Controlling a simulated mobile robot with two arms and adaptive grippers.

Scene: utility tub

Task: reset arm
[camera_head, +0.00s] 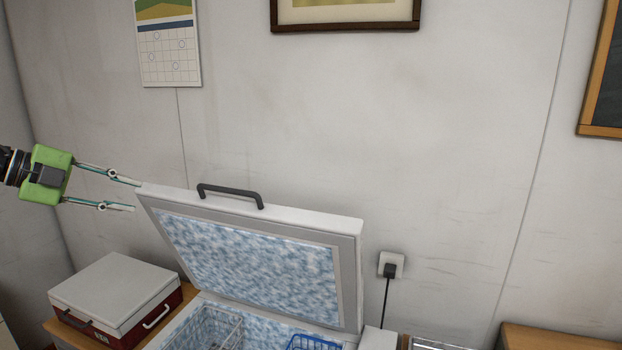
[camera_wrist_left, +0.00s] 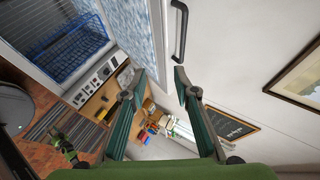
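My left gripper (camera_head: 134,195) comes in from the left in the head view, open and empty, with its fingertips beside the upper left corner of a raised lid. In the left wrist view its two fingers (camera_wrist_left: 160,78) are spread apart with nothing between them. The white lid (camera_head: 349,230) belongs to a chest freezer; it stands open and tilted back, with a frosted inner face and a dark handle (camera_head: 230,194). The handle also shows in the left wrist view (camera_wrist_left: 180,45). My right gripper is not in the head view.
Inside the freezer are a white wire basket (camera_head: 213,328) and a blue basket (camera_head: 314,343). A white-lidded red box (camera_head: 118,300) stands left of it. A wall socket with a plug (camera_head: 391,267) is to the right. The wall above the lid is clear apart from a calendar (camera_head: 168,50) and pictures.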

